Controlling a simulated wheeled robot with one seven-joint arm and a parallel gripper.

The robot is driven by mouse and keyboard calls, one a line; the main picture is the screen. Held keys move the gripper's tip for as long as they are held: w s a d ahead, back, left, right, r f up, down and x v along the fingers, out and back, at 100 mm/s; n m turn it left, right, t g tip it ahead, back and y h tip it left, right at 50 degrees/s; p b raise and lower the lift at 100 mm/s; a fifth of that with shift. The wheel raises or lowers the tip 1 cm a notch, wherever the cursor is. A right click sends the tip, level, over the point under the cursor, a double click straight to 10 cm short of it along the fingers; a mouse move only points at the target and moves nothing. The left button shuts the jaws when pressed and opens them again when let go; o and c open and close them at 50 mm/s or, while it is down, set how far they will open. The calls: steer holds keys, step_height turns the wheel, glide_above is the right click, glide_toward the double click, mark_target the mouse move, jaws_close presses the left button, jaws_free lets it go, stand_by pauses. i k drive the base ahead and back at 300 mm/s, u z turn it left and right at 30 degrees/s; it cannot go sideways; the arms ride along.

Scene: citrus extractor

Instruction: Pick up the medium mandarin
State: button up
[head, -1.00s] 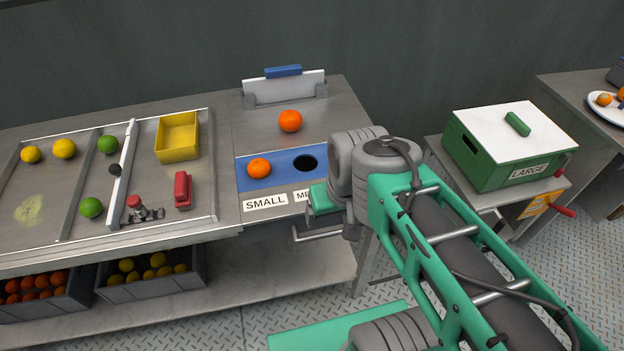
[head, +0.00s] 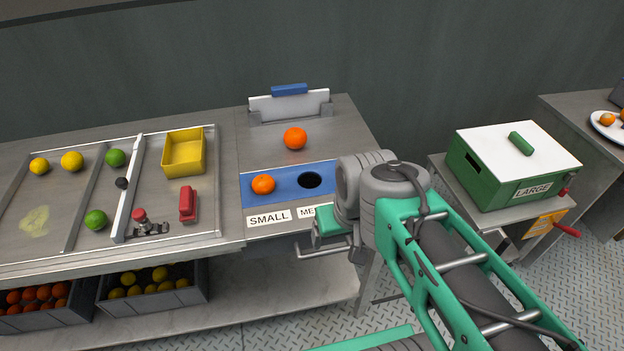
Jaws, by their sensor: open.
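Two orange mandarins are on the steel bench in the head view. One mandarin (head: 295,138) lies loose on bare metal toward the back. The other mandarin (head: 263,184) sits on the blue sizing plate (head: 284,194), above the SMALL label (head: 269,218), apparently over a hole. The rear one looks slightly larger; no label tells which is medium. An empty dark hole (head: 310,181) is right of the front mandarin, above a partly hidden label starting "ME". My arm covers the plate's right end. My gripper's fingers do not show, and neither mandarin is visibly touched.
A yellow bin (head: 184,153), red-handled tool (head: 187,205), limes and lemons are on the left tray. A white board with a blue top (head: 290,104) stands at the back. A green LARGE box (head: 510,169) is on the right stand. Bare bench surrounds the rear mandarin.

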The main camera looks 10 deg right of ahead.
mark_target(263, 185)
steer(key=u, duration=0.5)
steer(key=k, duration=0.6)
steer(key=u, duration=1.2)
steer(key=i, duration=1.2)
steer(key=z, duration=0.75)
steer(key=i, duration=0.4)
steer(key=z, duration=0.4)
